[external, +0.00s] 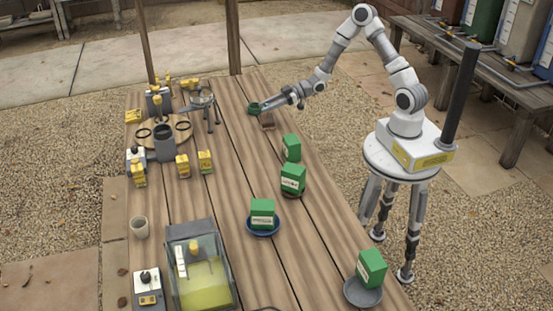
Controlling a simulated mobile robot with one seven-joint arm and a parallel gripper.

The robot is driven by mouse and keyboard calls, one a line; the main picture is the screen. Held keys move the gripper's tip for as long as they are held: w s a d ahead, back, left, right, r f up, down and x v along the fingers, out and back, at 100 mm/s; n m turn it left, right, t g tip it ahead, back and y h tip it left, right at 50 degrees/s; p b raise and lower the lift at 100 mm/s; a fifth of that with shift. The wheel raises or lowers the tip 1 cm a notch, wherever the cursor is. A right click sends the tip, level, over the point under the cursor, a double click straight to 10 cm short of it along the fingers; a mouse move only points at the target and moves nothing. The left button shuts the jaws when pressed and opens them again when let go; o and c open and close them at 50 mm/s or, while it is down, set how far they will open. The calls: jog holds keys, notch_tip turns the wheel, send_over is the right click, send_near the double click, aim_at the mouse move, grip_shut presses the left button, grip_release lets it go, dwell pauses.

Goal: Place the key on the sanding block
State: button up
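My gripper (262,106) is at the far part of the wooden table, reaching left from the arm's base on the right. A small green object (253,107) shows at its tip; I cannot tell whether it is held or stands behind. The fingers are too small to show if they are open or shut. A small brown block (268,119) sits just below and beside the gripper; it may be the sanding block, but this is not clear. I cannot make out the key in this view.
Green boxes stand along the table's right side, one on a blue dish (263,228), one on a grey plate (363,291). The table's middle is clear.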

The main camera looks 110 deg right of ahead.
jog(key=o, duration=0.4)
jog(key=shift+r, duration=0.2)
jog(key=p+v, duration=0.2)
jog(key=v, duration=1)
jog(key=shift+w, duration=0.1)
